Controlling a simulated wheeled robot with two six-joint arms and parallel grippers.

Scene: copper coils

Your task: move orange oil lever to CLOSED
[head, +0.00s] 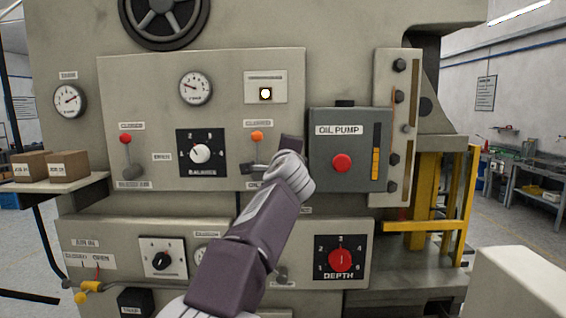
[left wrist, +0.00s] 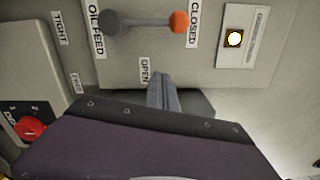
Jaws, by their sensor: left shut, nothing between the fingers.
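The orange-knobbed oil lever (head: 257,137) is on the beige panel, left of the grey oil pump box. Its knob points up, just below the CLOSED label (head: 258,123). In the left wrist view the orange knob (left wrist: 180,22) lies beside the CLOSED label, and the lever's grey arm runs from its pivot by the OIL FEED label. The OPEN label (left wrist: 145,70) is off to the lever's side, close to my fingertips. My left gripper (head: 291,145) is shut and empty, just right of the lever and apart from the knob. My right gripper is not in view.
The oil pump box (head: 348,150) with its red button stands out close to the right of my left gripper. A red-knobbed lever (head: 126,140) and a balance dial (head: 200,154) are to the left. A depth dial (head: 340,260) is below.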

